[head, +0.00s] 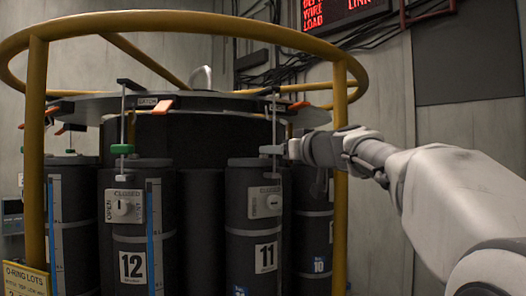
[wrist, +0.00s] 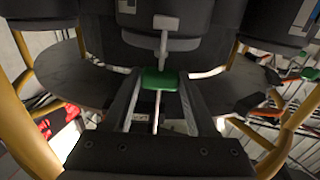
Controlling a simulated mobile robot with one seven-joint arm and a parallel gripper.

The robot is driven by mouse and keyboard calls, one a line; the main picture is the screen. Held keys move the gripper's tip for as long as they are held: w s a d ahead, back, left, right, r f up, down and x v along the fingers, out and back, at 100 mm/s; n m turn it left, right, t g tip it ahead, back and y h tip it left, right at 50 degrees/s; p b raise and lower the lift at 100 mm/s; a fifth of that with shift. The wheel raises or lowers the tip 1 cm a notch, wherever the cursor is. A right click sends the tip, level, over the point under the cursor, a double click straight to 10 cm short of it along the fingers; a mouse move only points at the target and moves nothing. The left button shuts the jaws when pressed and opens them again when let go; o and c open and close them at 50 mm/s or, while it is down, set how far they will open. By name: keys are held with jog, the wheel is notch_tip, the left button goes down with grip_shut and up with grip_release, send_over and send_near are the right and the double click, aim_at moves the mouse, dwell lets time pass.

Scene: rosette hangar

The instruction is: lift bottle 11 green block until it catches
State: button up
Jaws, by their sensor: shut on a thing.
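Bottle 11 (head: 265,222) is a dark upright cylinder with a white number label and a white knob plate. A thin rod (head: 274,112) rises above it to the round top plate. My gripper (head: 272,149) is level with the rod, just above the bottle top, and comes from the right. In the wrist view my gripper (wrist: 160,92) is shut on the green block (wrist: 160,78), which sits on the rod between the fingertips. The block is hidden behind the fingers in the head view.
Bottle 12 (head: 130,235) stands to the left, with its own green block (head: 122,149) on a rod. Bottle 10 (head: 316,232) is behind on the right. A yellow ring rail (head: 180,20) with posts surrounds the top plate (head: 190,97). Orange tabs (head: 163,106) sit along the plate edge.

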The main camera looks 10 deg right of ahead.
grip_shut()
jog(key=shift+r, duration=0.1)
jog(key=shift+r+p, duration=2.75)
jog(key=shift+r, duration=1.9)
jog(key=o, duration=0.9)
grip_release()
jog(key=shift+f, duration=0.15)
jog(key=shift+o, duration=0.2)
